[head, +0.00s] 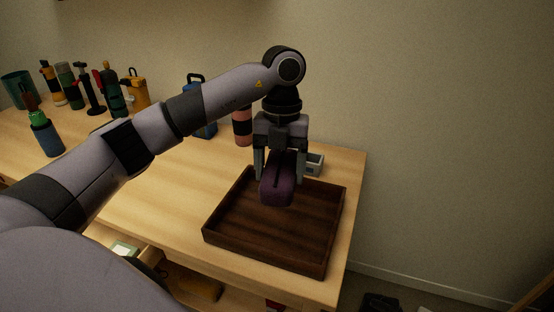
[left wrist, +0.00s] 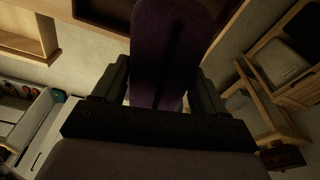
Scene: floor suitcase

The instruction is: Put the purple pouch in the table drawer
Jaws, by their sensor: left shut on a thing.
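The purple pouch (head: 279,190) is held by my left gripper (head: 279,172), whose two fingers are shut on its sides. The pouch hangs over the dark wooden tray (head: 222,215) on the table; I cannot tell whether it touches the tray. In the left wrist view the pouch (left wrist: 168,50) fills the space between the fingers (left wrist: 165,88). A drawer (head: 150,255) shows at the table's front, partly hidden by my arm, with a light green thing in it. My right gripper is not in view.
Several bottles and tools (head: 88,90) stand at the back left of the table (head: 180,190). A pink and black bottle (head: 242,128) and a small grey box (head: 315,163) stand behind the tray.

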